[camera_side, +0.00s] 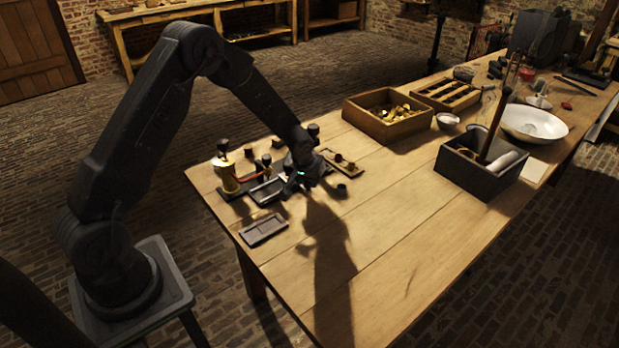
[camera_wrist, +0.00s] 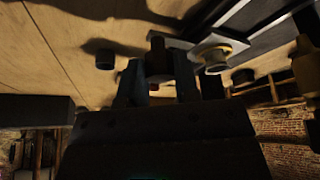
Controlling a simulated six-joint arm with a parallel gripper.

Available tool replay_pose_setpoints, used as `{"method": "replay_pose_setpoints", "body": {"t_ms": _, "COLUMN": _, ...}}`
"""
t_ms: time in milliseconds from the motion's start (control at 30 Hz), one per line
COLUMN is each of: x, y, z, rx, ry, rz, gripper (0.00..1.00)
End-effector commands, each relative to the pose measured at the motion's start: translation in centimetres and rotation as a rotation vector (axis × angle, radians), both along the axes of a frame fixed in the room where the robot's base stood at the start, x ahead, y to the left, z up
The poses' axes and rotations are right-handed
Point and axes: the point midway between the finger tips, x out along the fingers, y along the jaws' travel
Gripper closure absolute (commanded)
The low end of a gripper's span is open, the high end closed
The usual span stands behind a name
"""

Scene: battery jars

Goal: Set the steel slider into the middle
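My gripper (camera_side: 300,183) is low over the apparatus near the table's left end, pointing down. In the wrist view its dark fingers (camera_wrist: 160,85) reach forward, and a dark round-topped knob or post (camera_wrist: 158,60) shows between or just beyond them. I cannot tell whether they touch it. Beside the gripper in the side view is a dark flat frame with a pale middle (camera_side: 267,190). I cannot pick out the steel slider for certain; it may be hidden by the gripper.
A brass jar (camera_side: 227,176) with a black knob stands left of the gripper, with a red wire beside it. A shallow grey tray (camera_side: 263,230) lies in front. A wooden box of brass pieces (camera_side: 388,128) and a dark crate (camera_side: 479,177) stand right.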

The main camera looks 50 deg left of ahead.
Motion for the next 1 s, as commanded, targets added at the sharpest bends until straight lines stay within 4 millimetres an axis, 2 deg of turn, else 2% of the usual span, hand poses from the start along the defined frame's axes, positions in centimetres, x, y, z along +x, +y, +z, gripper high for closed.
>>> {"method": "replay_pose_setpoints", "body": {"t_ms": 33, "x": 0.0, "y": 0.0, "z": 0.1, "rx": 0.0, "ry": -0.001, "rz": 0.001, "gripper": 0.66}}
{"method": "replay_pose_setpoints", "body": {"t_ms": 267, "x": 0.0, "y": 0.0, "z": 0.0, "rx": 0.0, "ry": 0.0, "rz": 0.001, "gripper": 0.45}}
{"method": "replay_pose_setpoints", "body": {"t_ms": 567, "x": -0.1, "y": -0.1, "z": 0.4, "rx": 0.0, "ry": -0.001, "rz": 0.001, "gripper": 0.45}}
{"method": "replay_pose_setpoints", "body": {"t_ms": 767, "x": -1.0, "y": -0.7, "z": 3.1, "rx": 0.001, "ry": -0.003, "rz": 0.001, "gripper": 0.45}}
{"method": "replay_pose_setpoints", "body": {"t_ms": 1000, "x": -2.7, "y": -1.9, "z": 8.2, "rx": 0.001, "ry": -0.005, "rz": 0.0, "gripper": 0.45}}
